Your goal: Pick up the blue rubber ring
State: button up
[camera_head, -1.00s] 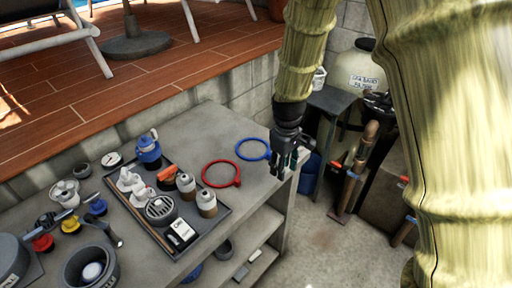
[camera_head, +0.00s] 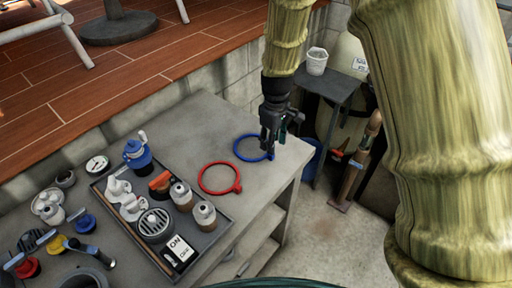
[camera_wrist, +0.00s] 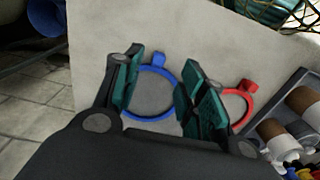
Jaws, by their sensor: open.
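The blue rubber ring (camera_head: 237,149) lies flat on the grey concrete bench, near its far right end. In the wrist view the blue ring (camera_wrist: 157,71) shows between and beyond my fingers, with its small tab at the top. My gripper (camera_head: 272,150) points down over the right side of the ring, its fingers apart and empty. In the wrist view my gripper (camera_wrist: 160,95) has a finger on each side of the ring's middle. The gap between fingertips and ring is hard to judge. Part of the ring is hidden behind the fingers.
A red ring (camera_head: 203,190) lies close to the left of the blue one. A dark tray (camera_head: 222,236) with bottles and fittings stands further left. The concrete bench (camera_head: 205,112) is bare behind the rings. A low side table (camera_head: 327,87) with a white pot stands beyond the bench's right end.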

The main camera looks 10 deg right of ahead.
jog(key=shift+s+f, duration=0.2)
jog(key=shift+f, duration=0.1)
jog(key=shift+w+f+p, duration=0.2)
jog(key=shift+f+p, duration=0.2)
jog(key=shift+f, duration=0.15)
jog(key=shift+w+f+p, duration=0.15)
jog(key=shift+f+p, duration=0.2)
jog(key=shift+f, duration=0.2)
jog(key=shift+f+p, duration=0.4)
jog(key=shift+f, duration=1)
jog(key=shift+c, duration=0.5)
grip_shut()
